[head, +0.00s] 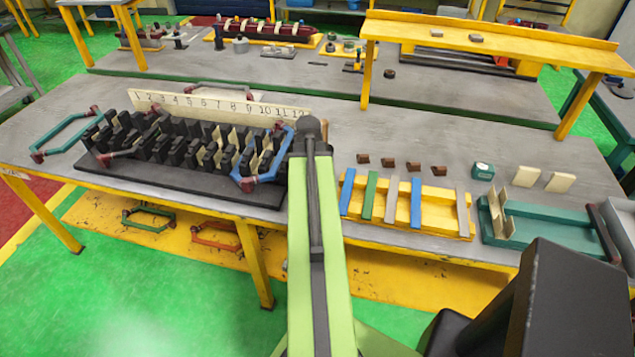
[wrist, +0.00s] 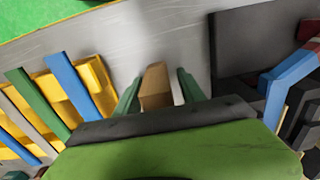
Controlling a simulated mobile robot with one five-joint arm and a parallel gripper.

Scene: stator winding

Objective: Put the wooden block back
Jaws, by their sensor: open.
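In the wrist view a tan-brown wooden block (wrist: 155,86) is between the two green fingers of my gripper (wrist: 160,88), over the bare grey table between the yellow rack and the black stator base. The fingers are apart, with a gap visible on each side of the block. I cannot tell whether the block rests on the table, as its lower part is hidden by my gripper's body.
The black slotted stator (head: 185,142) with a numbered strip (head: 220,107) stands left of my arm. A yellow rack (head: 437,194) with coloured bars lies right. Several small dark brown blocks (head: 388,162) sit behind it. A green tray (head: 540,233) is farther right.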

